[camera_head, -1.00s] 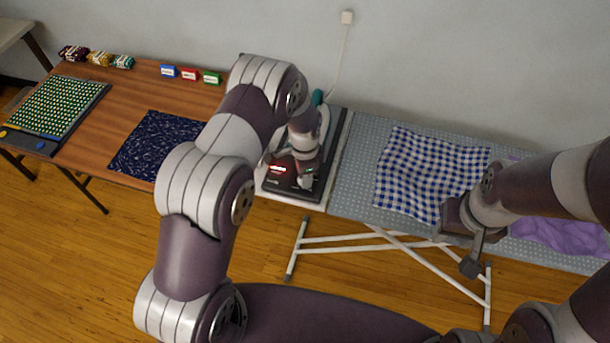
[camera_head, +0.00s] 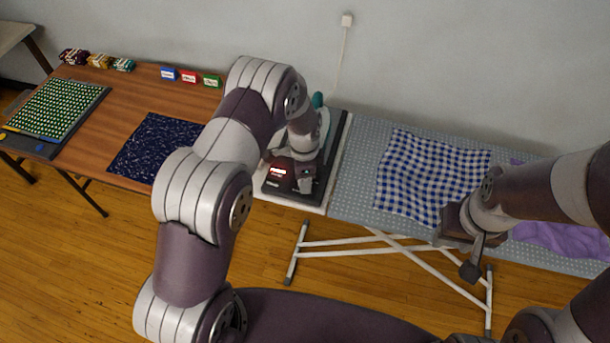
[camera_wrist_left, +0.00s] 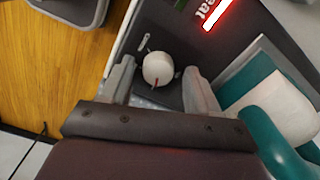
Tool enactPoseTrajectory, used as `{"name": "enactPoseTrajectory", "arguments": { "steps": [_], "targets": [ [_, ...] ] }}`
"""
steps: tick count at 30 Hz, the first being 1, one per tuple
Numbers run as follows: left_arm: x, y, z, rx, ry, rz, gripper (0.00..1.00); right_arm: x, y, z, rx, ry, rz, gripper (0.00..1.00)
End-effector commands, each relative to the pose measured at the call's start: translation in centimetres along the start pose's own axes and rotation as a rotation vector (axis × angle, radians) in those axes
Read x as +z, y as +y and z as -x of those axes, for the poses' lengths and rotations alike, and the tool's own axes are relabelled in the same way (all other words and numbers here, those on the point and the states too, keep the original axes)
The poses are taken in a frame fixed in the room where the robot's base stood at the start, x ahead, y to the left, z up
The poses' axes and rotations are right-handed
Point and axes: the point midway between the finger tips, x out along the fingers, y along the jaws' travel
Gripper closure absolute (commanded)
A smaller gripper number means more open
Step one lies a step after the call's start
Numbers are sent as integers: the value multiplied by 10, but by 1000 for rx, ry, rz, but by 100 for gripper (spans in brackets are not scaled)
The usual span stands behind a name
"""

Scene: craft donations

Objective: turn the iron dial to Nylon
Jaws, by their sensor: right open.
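The iron dial (camera_wrist_left: 158,69) is a round white knob with a red pointer mark, on the dark panel of the iron's base (camera_head: 325,185). My left gripper (camera_wrist_left: 159,86) is open, with one finger on each side of the dial; gaps show between fingers and knob. In the head view my left gripper (camera_head: 291,178) is over the front of the base and hides the dial. The teal and white iron (camera_wrist_left: 262,118) stands beside the right finger; it is mostly hidden in the head view. My right gripper (camera_head: 470,256) is open and empty at the ironing board's front edge.
A lit red display (camera_head: 278,171) is on the base; its text is partly cut off in the wrist view. The ironing board (camera_head: 352,180) holds a blue checked cloth (camera_head: 430,170) and a purple cloth (camera_head: 560,238). A wooden table (camera_head: 120,105) stands left. A cord runs to the wall.

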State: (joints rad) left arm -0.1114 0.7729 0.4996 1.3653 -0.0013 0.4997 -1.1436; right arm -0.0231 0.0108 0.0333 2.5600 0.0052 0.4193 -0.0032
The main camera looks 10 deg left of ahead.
Motion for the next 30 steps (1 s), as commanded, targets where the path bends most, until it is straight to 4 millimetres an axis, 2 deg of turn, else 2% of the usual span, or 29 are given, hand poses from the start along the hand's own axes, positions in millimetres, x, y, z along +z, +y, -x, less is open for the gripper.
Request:
{"name": "enactPoseTrajectory", "arguments": {
  "steps": [11,14,24,30],
  "targets": [
    [0,1,4,3,-1,0,37,0,0,-3,0,0,0,57],
    [0,0,19,-1,1,0,37,1,0,-9,0,0,0,57],
    [1,0,105,-2,2,1,37,4,0,-29,0,0,0,57],
    [1,1,125,1,1,1,37,4,0,-31,0,0,0,57]
  ]
}}
